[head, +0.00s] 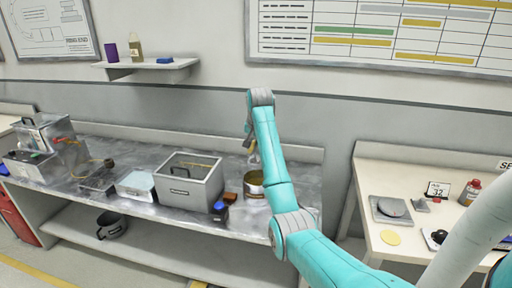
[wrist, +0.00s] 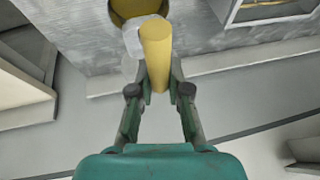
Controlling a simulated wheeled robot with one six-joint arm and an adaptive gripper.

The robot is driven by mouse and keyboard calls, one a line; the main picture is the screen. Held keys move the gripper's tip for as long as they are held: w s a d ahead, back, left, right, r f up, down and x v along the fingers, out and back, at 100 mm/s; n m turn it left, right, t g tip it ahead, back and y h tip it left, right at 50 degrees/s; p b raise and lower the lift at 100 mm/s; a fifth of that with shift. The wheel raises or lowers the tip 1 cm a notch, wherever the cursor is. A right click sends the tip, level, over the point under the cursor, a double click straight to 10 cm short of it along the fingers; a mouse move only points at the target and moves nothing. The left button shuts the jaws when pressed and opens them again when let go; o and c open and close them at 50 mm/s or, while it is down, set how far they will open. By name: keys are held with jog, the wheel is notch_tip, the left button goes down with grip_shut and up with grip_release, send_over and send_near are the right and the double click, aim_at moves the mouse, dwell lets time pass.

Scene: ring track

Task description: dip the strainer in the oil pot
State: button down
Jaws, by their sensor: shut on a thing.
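My gripper (wrist: 158,82) is shut on the yellow handle of the strainer (wrist: 155,50). A pale, see-through part, which looks like the strainer's mesh, shows beyond the handle. The oil pot, a round pot with a yellow-brown inside (wrist: 130,8), is cut off by the top edge of the wrist view, just beyond the pale part. In the head view the oil pot (head: 254,190) stands on the metal bench, below my gripper (head: 252,150). The strainer is small there and partly hidden by my arm; I cannot tell whether it touches the pot.
On the metal bench (head: 150,158), a grey open bin (head: 192,190), a small brown block (head: 230,197) and a dark blue-capped jar (head: 220,209) stand left of the pot. A shelf (head: 150,68) is on the wall. A second table (head: 370,180) with a scale stands right.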

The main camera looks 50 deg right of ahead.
notch_tip(320, 180, down, 17)
dwell(2.0)
jog(key=shift+f, duration=0.1)
dwell(1.0)
notch_tip(320, 180, up, 13)
jog(key=shift+f, duration=0.15)
dwell(1.6)
dwell(1.3)
